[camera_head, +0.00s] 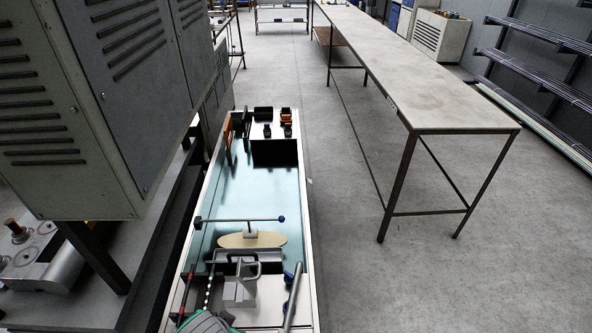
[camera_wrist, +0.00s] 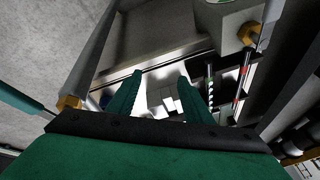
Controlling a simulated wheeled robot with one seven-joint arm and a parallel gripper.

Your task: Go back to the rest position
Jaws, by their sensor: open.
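My gripper (camera_wrist: 160,82) shows in the wrist view with its two green fingers spread apart. The gap between them is empty; a pale block-shaped part (camera_wrist: 160,101) lies beyond it. A green part of my arm (camera_head: 205,323) shows at the bottom edge of the head view, at the near end of a long machine bed (camera_head: 270,190). The fingertips are not visible there.
A grey louvred cabinet (camera_head: 115,75) stands close on the left. A long table (camera_head: 430,90) with a bare top stands on the right. A rack with rods (camera_head: 540,50) is at far right. Orange and black parts (camera_head: 268,120) sit at the bed's far end. The floor between is clear.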

